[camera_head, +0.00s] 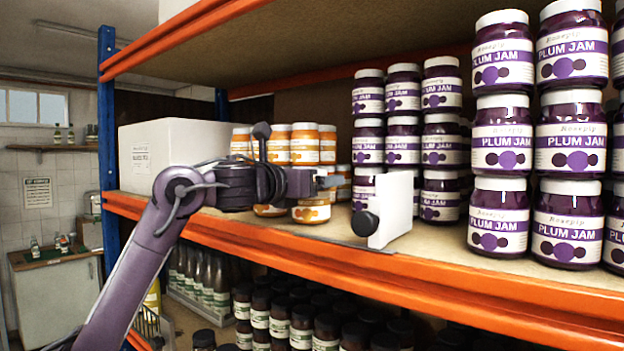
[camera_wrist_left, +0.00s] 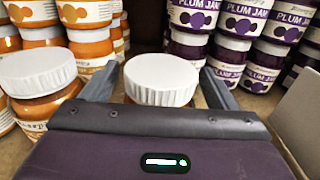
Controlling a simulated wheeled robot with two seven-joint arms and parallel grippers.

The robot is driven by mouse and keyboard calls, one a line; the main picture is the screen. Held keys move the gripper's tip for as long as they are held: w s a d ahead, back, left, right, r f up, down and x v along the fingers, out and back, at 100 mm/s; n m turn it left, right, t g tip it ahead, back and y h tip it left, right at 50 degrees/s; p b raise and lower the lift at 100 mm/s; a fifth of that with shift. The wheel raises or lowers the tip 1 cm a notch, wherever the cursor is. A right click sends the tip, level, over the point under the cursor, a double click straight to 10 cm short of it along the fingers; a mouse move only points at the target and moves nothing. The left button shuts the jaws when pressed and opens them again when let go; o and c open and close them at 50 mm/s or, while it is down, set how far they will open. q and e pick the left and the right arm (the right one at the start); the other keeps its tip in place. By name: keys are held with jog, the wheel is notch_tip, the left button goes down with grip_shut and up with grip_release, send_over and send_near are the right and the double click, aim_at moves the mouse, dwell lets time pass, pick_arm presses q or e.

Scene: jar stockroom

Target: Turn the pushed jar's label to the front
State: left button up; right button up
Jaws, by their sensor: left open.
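My left gripper (camera_wrist_left: 158,82) reaches in over the shelf and is open. In the wrist view its two fingers stand on either side of a jar with a white lid (camera_wrist_left: 161,76). Only the lid shows clearly; the jar's body and label are hidden behind my gripper, so I cannot tell which way the label faces. In the head view my left gripper (camera_head: 326,183) is at the front of the shelf, between the orange jars (camera_head: 311,211) and a white upright panel (camera_head: 397,205). It hides the jar there. My right gripper is in neither view.
An orange jar (camera_wrist_left: 38,92) stands close outside the left finger. Stacked plum jam jars (camera_head: 501,133) fill the right side, with more plum jars (camera_head: 403,145) behind. A white box (camera_head: 170,150) is at left. The orange shelf beam (camera_head: 450,277) runs along the front.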

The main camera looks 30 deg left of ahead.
pick_arm(q)
jog(key=s+b, duration=0.1)
jog(key=s, duration=0.1)
jog(key=s+b, duration=0.1)
jog(key=s, duration=0.1)
jog(key=s+b, duration=0.1)
jog(key=s, duration=0.2)
jog(key=shift+a, duration=0.35)
jog(key=shift+s+r, duration=0.1)
jog(key=shift+s, duration=0.35)
jog(key=shift+o, duration=0.3)
